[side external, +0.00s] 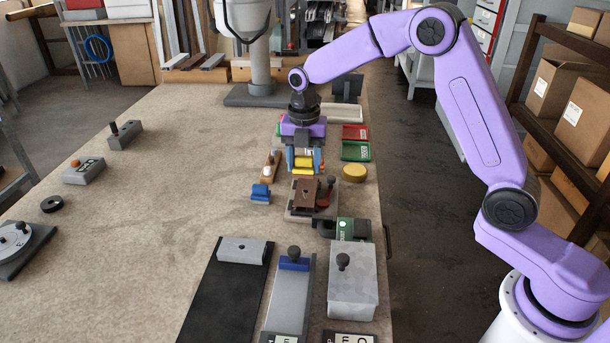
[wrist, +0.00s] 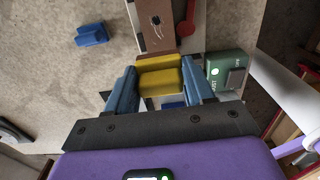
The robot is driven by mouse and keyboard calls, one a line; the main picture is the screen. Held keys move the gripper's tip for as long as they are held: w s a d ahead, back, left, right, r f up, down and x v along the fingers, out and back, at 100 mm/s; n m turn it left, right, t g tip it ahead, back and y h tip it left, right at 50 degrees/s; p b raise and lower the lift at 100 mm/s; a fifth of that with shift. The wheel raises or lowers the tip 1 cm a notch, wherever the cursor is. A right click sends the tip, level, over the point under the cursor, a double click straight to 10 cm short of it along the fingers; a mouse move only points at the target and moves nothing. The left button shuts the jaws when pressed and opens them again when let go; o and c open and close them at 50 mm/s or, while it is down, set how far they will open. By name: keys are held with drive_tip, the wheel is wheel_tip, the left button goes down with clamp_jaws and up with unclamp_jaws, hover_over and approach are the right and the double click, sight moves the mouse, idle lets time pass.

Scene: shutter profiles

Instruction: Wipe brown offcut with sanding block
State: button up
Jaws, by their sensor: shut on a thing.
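My gripper (side external: 304,170) is shut on a yellow block, which I take to be the sanding block (side external: 302,162). In the wrist view the block (wrist: 160,76) sits between the two blue fingers (wrist: 162,85). The brown offcut (side external: 305,193) lies on a pale fixture, nearer the camera than my gripper in the side view. In the wrist view the offcut (wrist: 146,40) shows just beyond the block, with a dark marking on its face and its far end cut off by the frame. Whether block and offcut touch I cannot tell.
A red clamp (wrist: 186,25) stands beside the offcut, and a green switch box (wrist: 230,72) is to its right. Red (side external: 355,132) and green trays (side external: 356,151) lie behind.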

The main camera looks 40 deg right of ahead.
hover_over(304, 200)
drive_tip(key=shift+s+f, duration=0.1)
drive_tip(key=shift+f, duration=3.1)
drive_tip(key=shift+d+f, duration=0.1)
drive_tip(key=shift+f, duration=0.8)
drive_tip(key=shift+w+d, duration=0.6)
drive_tip(key=shift+w, duration=0.15)
drive_tip(key=shift+c, duration=0.6)
drive_tip(key=shift+w+d, duration=0.45)
drive_tip(key=shift+w, duration=0.05)
drive_tip(key=shift+s+a, duration=1.15)
drive_tip(key=shift+s, duration=0.05)
drive_tip(key=shift+r, duration=4.1)
